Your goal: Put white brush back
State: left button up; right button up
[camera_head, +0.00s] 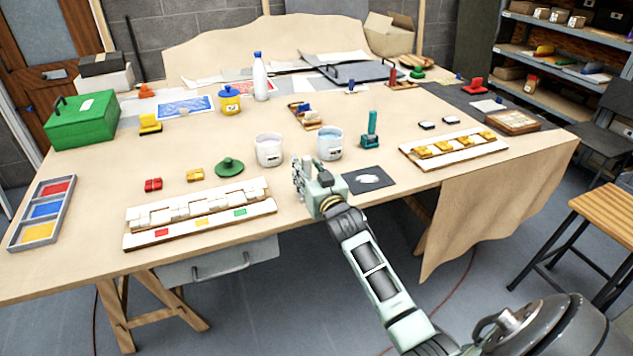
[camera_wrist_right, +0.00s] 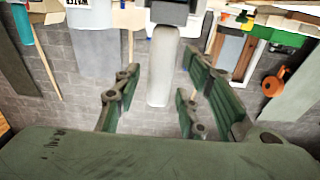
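In the right wrist view, which is upside down, a white rounded handle (camera_wrist_right: 164,70) with a dark grey block at its other end stands between the fingers of my right gripper (camera_wrist_right: 161,82). It looks like the white brush. The fingers are apart, with a visible gap beside the handle, so no grip shows. In the head view my right gripper (camera_head: 300,172) is at the table's front, between the white pots and left of a dark mat (camera_head: 378,186) with a white smear. There the brush cannot be made out against the gripper. My left gripper is out of view.
Two white pots (camera_head: 269,154) (camera_head: 330,148) stand just behind the gripper. A teal brush (camera_head: 370,136) stands to the right.

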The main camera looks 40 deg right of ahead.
jog(key=b+v, duration=0.1)
jog(key=v, duration=1)
jog(key=s+a+f+n+g+y, duration=0.1)
jog(key=s+a+f+g, duration=0.25)
jog(key=f, duration=0.95)
jog(key=s+a+f+g+y, duration=0.15)
jog(key=s+f, duration=0.25)
jog(key=f, duration=0.8)
jog(key=s+a+f+n+g, duration=0.1)
jog(key=s+a+f+g, duration=0.25)
jog(key=f, duration=0.95)
jog(key=s+a+f+n+g+y, duration=0.1)
jog(key=s+a+f+g, duration=0.15)
jog(key=s+f, duration=0.6)
jog(key=s+a+f+n+g, duration=0.1)
jog(key=s+a+f+g, duration=0.15)
jog(key=s+f, duration=0.6)
jog(key=s+a+f+g, duration=0.1)
jog(key=s+f, duration=0.1)
jog(key=s, duration=0.8)
jog(key=s+a+f+n+g, duration=0.1)
jog(key=s+a+f+g, duration=0.1)
jog(key=s, duration=0.9)
jog(key=shift+s+f, duration=0.3)
jog(key=shift+f, duration=0.4)
